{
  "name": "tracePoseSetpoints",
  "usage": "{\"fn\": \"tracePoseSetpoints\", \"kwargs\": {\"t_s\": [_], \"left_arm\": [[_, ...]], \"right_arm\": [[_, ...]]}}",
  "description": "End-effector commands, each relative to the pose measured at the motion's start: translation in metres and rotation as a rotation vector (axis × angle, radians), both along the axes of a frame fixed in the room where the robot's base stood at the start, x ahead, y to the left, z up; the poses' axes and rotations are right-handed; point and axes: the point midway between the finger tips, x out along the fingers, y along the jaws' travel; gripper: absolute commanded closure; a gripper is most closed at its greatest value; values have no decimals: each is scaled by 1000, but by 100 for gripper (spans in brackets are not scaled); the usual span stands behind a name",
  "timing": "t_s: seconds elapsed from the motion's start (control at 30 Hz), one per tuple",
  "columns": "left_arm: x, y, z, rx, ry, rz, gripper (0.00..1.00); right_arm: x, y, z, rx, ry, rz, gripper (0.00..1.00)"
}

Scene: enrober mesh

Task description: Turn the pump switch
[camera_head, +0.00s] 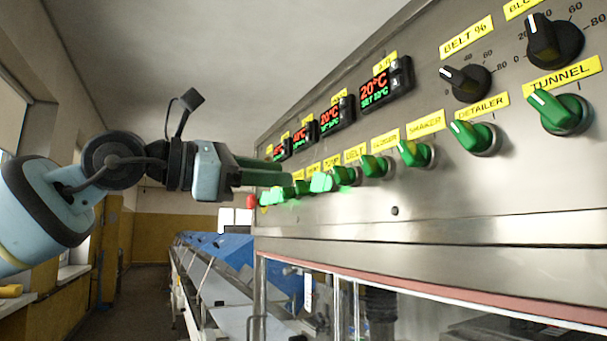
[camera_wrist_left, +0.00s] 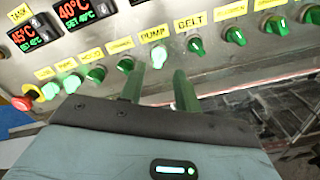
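The pump switch (camera_wrist_left: 158,55) is a lit, pale green knob under the yellow PUMP label (camera_wrist_left: 153,33) on the steel panel. It also glows in the head view (camera_head: 321,182). My left gripper (camera_wrist_left: 159,76) is open, with its two green fingers apart and nothing between them. In the wrist view the pump switch appears just past the fingertips, in line with the gap between them. In the head view the left gripper (camera_head: 289,172) is close to the panel's row of switches; I cannot tell whether it touches one. My right gripper is out of view.
The belt switch (camera_wrist_left: 195,45) is close on the right of the pump switch, and an unlit green switch (camera_wrist_left: 125,64) is on its left. A red button (camera_wrist_left: 22,103) is at the row's far left. A conveyor (camera_head: 215,285) runs below and behind.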

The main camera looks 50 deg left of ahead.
Motion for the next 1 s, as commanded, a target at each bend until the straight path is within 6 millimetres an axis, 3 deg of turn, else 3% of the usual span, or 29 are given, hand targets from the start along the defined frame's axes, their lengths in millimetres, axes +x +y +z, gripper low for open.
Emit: {"fn": "tracePoseSetpoints", "kwargs": {"t_s": [0.3,0.5,0.93,1.0], "left_arm": [[37,-11,1,1,2,0,67],[51,-15,1,0,1,1,67],[56,-17,0,-1,0,-1,67],[56,-17,0,-1,0,-1,76]], "right_arm": [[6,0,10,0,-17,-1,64],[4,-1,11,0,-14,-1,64],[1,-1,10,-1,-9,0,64],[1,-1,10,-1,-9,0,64]]}}
